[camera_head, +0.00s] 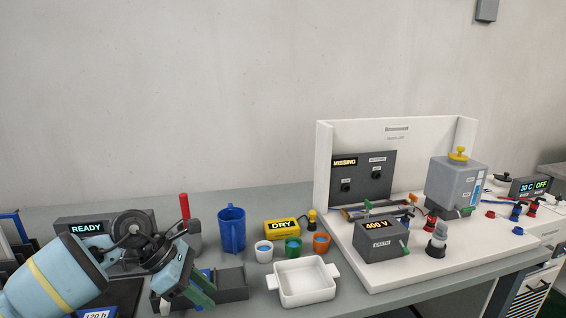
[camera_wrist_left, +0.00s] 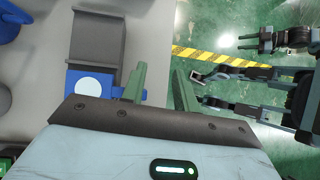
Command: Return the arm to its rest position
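My left gripper (camera_head: 200,292) has two green fingers and hangs low over the front left edge of the bench. Its fingers also show in the left wrist view (camera_wrist_left: 158,88), spread apart with nothing between them. It is close to a dark grey block (camera_head: 232,283), which shows in the wrist view (camera_wrist_left: 97,42) beside the fingers. A blue piece with a white disc (camera_wrist_left: 88,86) sits at that block's end. My left arm reaches in from the lower left and hides part of the bench.
A READY box (camera_head: 88,229), a red-handled tool (camera_head: 185,208) and a blue mug (camera_head: 231,230) stand near the arm. A white dish (camera_head: 304,282), small cups (camera_head: 293,246) and a yellow DRY box (camera_head: 281,229) are further right. A white machine station (camera_head: 440,272) fills the right side.

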